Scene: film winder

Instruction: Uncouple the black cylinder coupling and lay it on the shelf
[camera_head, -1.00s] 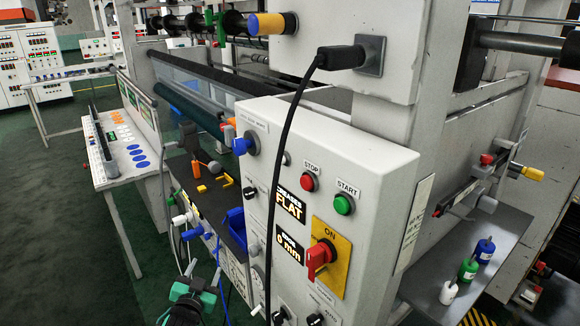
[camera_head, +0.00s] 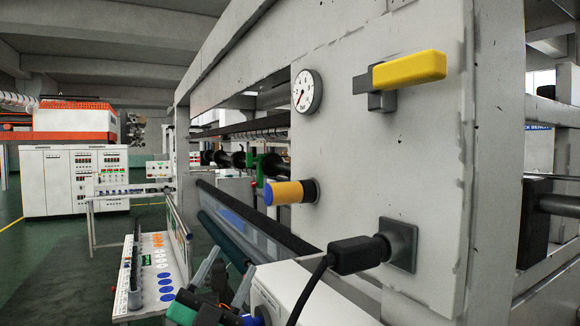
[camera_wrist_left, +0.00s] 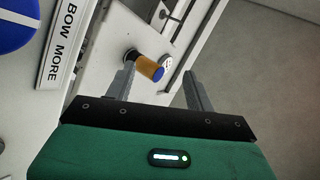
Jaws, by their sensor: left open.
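The black coupling (camera_head: 352,257) is plugged into a square grey socket (camera_head: 400,246) on the machine's pale side panel. A black cable bends down from its left end. My left gripper (camera_head: 233,257) is open and empty, low and to the left of the coupling, with its fingers pointing up. In the left wrist view the open fingers (camera_wrist_left: 158,72) frame a yellow-orange knob with a blue end (camera_wrist_left: 150,68), which stands beyond them. The coupling cannot be made out in that view. I cannot identify the shelf in the current views. My right gripper is not in view.
A yellow handle (camera_head: 410,70) and a round gauge (camera_head: 307,91) sit above the coupling. The yellow-orange knob (camera_head: 290,192) projects from the panel left of it. A white control box (camera_head: 285,290) stands below, close to my left gripper. A "BOW MORE" label (camera_wrist_left: 62,45) shows in the wrist view.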

